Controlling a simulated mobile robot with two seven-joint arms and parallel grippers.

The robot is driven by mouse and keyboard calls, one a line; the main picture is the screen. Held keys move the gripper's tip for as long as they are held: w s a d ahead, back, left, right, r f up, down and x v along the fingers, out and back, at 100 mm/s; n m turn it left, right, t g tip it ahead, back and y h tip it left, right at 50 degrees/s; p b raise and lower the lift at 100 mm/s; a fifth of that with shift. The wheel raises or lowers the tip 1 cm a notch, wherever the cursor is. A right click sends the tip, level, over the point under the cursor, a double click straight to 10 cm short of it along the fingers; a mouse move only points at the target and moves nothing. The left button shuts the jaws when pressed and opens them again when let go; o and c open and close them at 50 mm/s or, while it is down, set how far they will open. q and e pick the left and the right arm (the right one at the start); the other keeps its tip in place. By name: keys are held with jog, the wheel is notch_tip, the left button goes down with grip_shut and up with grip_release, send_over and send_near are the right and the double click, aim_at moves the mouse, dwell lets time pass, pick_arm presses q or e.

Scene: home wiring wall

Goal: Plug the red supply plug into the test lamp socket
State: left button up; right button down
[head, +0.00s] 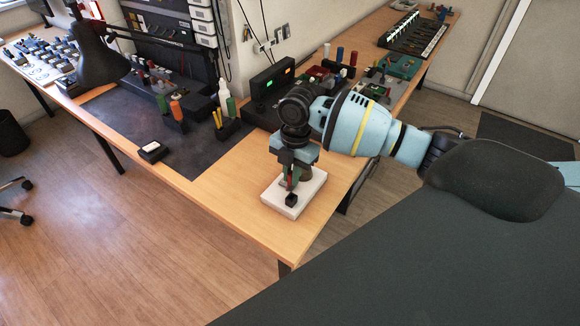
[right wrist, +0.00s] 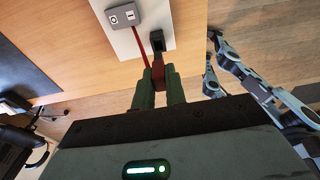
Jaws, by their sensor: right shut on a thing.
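My right gripper (head: 289,180) points down over the white board (head: 305,196) at the table corner. It is shut on the red plug (right wrist: 160,76), which shows between the fingertips (right wrist: 160,88) in the right wrist view. A red cable (right wrist: 143,45) runs beside the plug along the board. A black socket block (right wrist: 155,39) stands on the board just ahead of the plug; it also shows in the head view (head: 291,200). Whether plug and block touch, I cannot tell. A grey box (right wrist: 124,16) with two small fittings is on the board. My left gripper does not show clearly.
A dark mat (head: 115,120) lies left of the board, with a small black box (head: 152,152) on it. A black unit with green lights (head: 272,82) and several tools stand behind. Bare wood (head: 215,205) lies left of the board. The table edge is close.

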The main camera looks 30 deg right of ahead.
aim_at(291, 189)
jog(key=shift+f, duration=0.85)
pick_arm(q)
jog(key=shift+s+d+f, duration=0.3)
pick_arm(e)
jog(key=shift+f, duration=0.3)
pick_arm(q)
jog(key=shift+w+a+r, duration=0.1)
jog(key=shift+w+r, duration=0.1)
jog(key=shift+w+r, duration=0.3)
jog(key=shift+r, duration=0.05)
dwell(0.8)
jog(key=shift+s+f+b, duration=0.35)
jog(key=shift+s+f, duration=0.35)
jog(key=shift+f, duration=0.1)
pick_arm(e)
jog(key=shift+f, duration=1.75)
jog(key=c, duration=1.4)
grip_release()
jog(key=shift+o, duration=0.2)
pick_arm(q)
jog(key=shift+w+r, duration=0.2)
pick_arm(e)
jog(key=shift+w+d+r, duration=0.1)
jog(key=shift+d+r, duration=0.05)
jog(key=shift+r, duration=1.15)
jog(key=shift+w+d+r, duration=0.1)
jog(key=shift+d+r, duration=0.05)
jog(key=shift+r, duration=1.15)
jog(key=shift+d+r, duration=0.15)
jog(key=shift+r, duration=1.15)
